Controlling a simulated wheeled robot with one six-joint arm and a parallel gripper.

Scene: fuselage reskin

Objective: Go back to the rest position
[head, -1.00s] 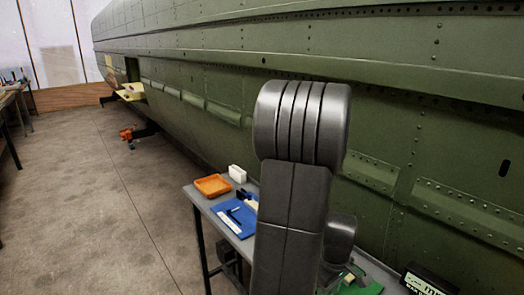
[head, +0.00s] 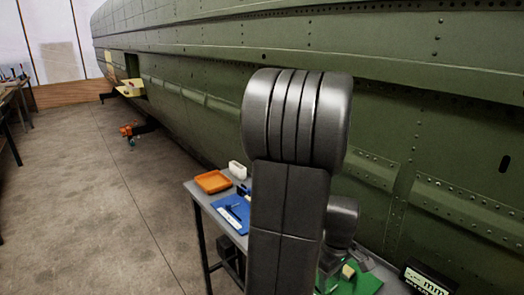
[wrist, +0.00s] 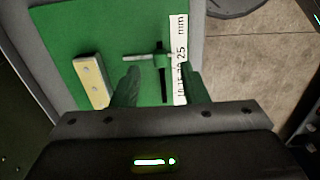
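My gripper (wrist: 159,72) is in the wrist view with its two dark fingers apart and nothing held between them. Below it is a green mat (wrist: 75,30). A dark T-shaped tool (wrist: 162,75) with a lighter bar end lies on the mat, beyond and between the fingers in the picture. A cream block (wrist: 92,80) with two holes lies to its left. In the head view my arm fills the middle and hides part of the bench. The green mat (head: 364,284) shows there at the lower right; the gripper's fingers cannot be made out.
A grey bench (head: 208,203) stands beside the green riveted fuselage (head: 420,90). It bears an orange tray (head: 213,181), a white container (head: 237,170), a blue mat (head: 231,208) and a millimetre display (head: 427,281). A white scale strip (wrist: 180,55) lies by the T-shaped tool. Open floor (head: 80,200) is at the left.

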